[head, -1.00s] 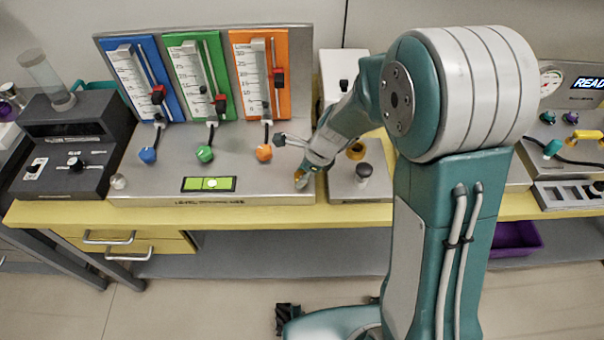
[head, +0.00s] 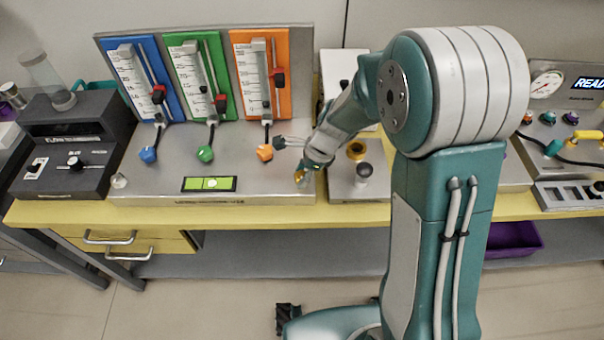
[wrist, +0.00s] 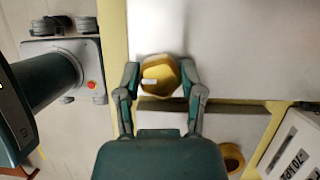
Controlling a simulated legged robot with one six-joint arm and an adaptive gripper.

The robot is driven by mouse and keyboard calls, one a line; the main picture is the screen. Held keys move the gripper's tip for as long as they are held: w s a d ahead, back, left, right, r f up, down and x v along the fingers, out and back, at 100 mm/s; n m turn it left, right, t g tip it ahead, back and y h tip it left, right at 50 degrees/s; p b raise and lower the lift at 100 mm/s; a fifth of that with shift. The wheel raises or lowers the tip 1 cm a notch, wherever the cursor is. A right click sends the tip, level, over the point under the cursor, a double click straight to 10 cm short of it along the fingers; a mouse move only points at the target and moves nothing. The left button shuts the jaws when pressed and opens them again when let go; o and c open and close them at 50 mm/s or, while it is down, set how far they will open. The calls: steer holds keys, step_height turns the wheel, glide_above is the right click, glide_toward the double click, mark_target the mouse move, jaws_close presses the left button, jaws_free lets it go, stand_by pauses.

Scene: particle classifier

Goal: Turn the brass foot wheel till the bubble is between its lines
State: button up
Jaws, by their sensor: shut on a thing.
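The brass foot wheel (wrist: 160,74) sits between my gripper's two fingers in the wrist view. It has a white mark on its top. My gripper (wrist: 160,80) is shut on it, one finger on each side. In the head view the wheel (head: 300,177) shows at the right front corner of the metal panel base, with my gripper (head: 304,170) on it. The level vial (head: 209,184) is a green strip in a black frame at the front of the base. A pale bubble shows near its middle; its exact place between the lines is too small to tell.
Blue, green and orange gauges (head: 262,75) with knobs stand behind the vial. A dark box (head: 70,150) stands left. A metal unit with a black knob (head: 364,170) and a brass ring (head: 356,150) is close to the right of my gripper.

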steer(key=n+g, duration=0.1)
steer(key=n, duration=0.2)
steer(key=n+g+h, duration=0.1)
steer(key=n, duration=0.3)
steer(key=shift+w+a+g, duration=0.1)
steer(key=shift+w+g, duration=0.05)
steer(key=shift+g, duration=0.15)
steer(key=n+h, duration=0.1)
steer(key=n, duration=0.2)
steer(key=n+g+h, duration=0.1)
steer(key=n, duration=0.2)
steer(key=shift+n, duration=0.4)
steer(key=o, duration=1.2)
steer(key=shift+c, duration=0.2)
steer(key=v, duration=1.1)
steer(key=shift+w+a+r, duration=0.2)
steer(key=shift+w+r, duration=0.1)
steer(key=shift+w, duration=0.1)
